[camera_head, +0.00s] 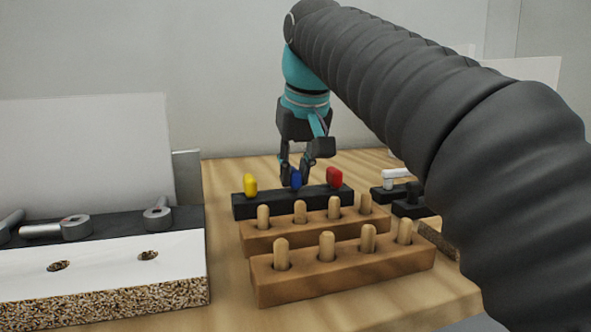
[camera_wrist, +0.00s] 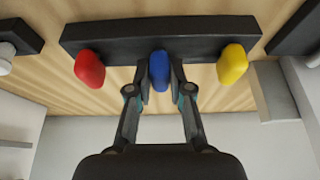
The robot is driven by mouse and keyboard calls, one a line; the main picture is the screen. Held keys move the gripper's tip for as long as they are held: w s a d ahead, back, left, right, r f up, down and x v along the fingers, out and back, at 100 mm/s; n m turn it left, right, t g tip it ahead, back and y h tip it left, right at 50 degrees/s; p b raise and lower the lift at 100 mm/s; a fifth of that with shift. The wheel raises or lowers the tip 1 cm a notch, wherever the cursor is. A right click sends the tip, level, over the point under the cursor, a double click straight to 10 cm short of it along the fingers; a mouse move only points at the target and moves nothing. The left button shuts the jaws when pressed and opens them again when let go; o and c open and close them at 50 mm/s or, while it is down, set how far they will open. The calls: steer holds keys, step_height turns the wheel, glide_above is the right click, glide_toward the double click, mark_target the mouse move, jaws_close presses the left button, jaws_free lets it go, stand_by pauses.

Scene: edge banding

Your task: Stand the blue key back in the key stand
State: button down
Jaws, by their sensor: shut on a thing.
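The black key stand (camera_head: 270,205) lies across the wooden table, behind two peg blocks. A yellow key (camera_head: 250,186) stands at its left end and a red key (camera_head: 334,177) at its right end. The blue key (camera_head: 296,179) is at the middle of the stand, between them. My gripper (camera_head: 295,181) points down over the stand and is shut on the blue key. In the wrist view the blue key (camera_wrist: 159,70) shows between my fingertips (camera_wrist: 159,75), in line with the middle of the stand (camera_wrist: 120,38). I cannot tell how deep its lower end sits.
Two wooden blocks with upright pegs, a rear one (camera_head: 285,232) and a front one (camera_head: 330,276), stand before the key stand. A white, chipboard-edged panel (camera_head: 110,275) with metal fittings is at left. Black fixtures (camera_head: 410,205) are at right.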

steer(key=shift+f, duration=0.1)
stand_by(0.3)
steer(key=c, duration=1)
jaws_free()
steer(key=shift+r+p, duration=2.2)
steer(key=shift+r, duration=0.3)
